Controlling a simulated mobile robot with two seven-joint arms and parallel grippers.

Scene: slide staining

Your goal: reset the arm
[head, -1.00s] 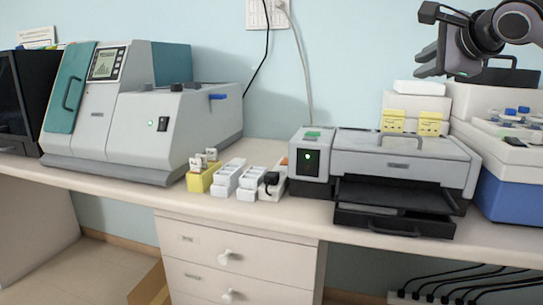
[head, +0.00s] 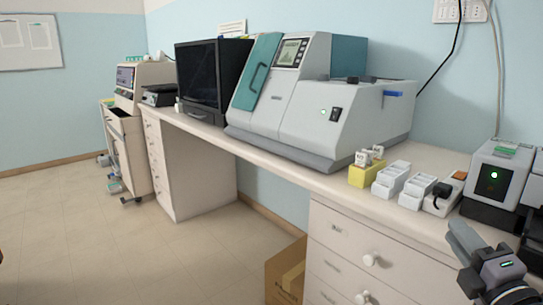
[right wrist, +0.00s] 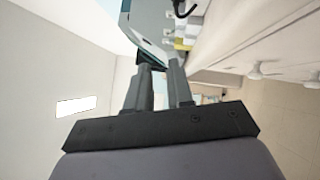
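My right gripper (head: 462,235) is at the lower right of the head view, in front of the bench edge and the small grey device. In the right wrist view its two fingers (right wrist: 161,75) stand apart with a gap between them and nothing held. My left gripper is in neither view now.
The large grey and teal machine (head: 310,120) stands on the bench (head: 270,165). White slide boxes (head: 391,178), a yellow rack (head: 364,176) and a small grey device (head: 497,170) stand to its right. A cardboard box (head: 287,272) is on the floor. The floor at left is open.

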